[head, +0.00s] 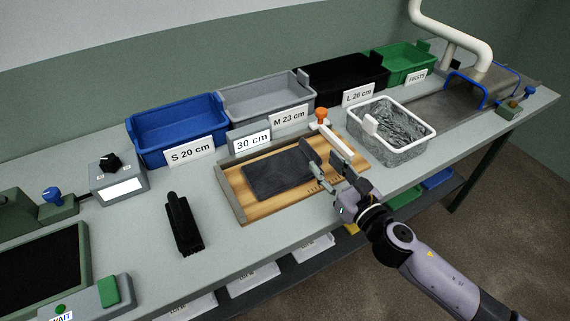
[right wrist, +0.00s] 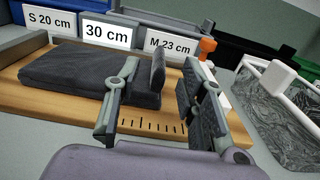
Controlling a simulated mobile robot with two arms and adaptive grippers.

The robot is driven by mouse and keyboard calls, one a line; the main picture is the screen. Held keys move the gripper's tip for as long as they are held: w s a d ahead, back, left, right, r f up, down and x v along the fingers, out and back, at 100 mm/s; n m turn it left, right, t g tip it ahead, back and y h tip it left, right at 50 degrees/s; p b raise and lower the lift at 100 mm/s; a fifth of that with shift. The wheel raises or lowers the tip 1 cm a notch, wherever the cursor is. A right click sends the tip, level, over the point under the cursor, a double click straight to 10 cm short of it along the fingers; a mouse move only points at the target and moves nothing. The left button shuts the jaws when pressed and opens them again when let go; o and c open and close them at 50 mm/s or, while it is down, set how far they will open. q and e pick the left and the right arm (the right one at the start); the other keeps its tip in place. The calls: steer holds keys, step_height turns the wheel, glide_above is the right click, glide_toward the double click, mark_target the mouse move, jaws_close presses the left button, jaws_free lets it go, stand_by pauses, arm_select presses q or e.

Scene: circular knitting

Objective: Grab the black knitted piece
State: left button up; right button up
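The dark, near-black knitted piece (head: 278,175) lies folded flat on the wooden measuring board (head: 262,207). In the right wrist view the knitted piece (right wrist: 75,72) shows at the left, partly hidden by a finger. My right gripper (head: 325,158) is open over the board's right part, at the piece's right end. In the right wrist view the right gripper (right wrist: 172,88) has a clear gap between its fingers. One finger overlaps the piece's right end in view; I cannot tell whether it touches. My left gripper is not in view.
Blue (head: 178,128), grey (head: 266,97), black (head: 343,78) and green (head: 402,62) bins line the back. A white-rimmed basket (head: 392,148) stands right of the board. A black object (head: 183,224) lies left of it. A control box (head: 118,177) stands further left.

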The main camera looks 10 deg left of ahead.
mark_target(311, 147)
steer(key=shift+f+p+x, duration=0.15)
steer(key=shift+p+x, duration=0.05)
steer(key=shift+x, duration=1.75)
steer(key=shift+f+p+x, duration=0.1)
steer(key=shift+p+x, duration=0.1)
steer(key=shift+x, duration=1.75)
steer(key=shift+w+d, duration=0.1)
jaws_close()
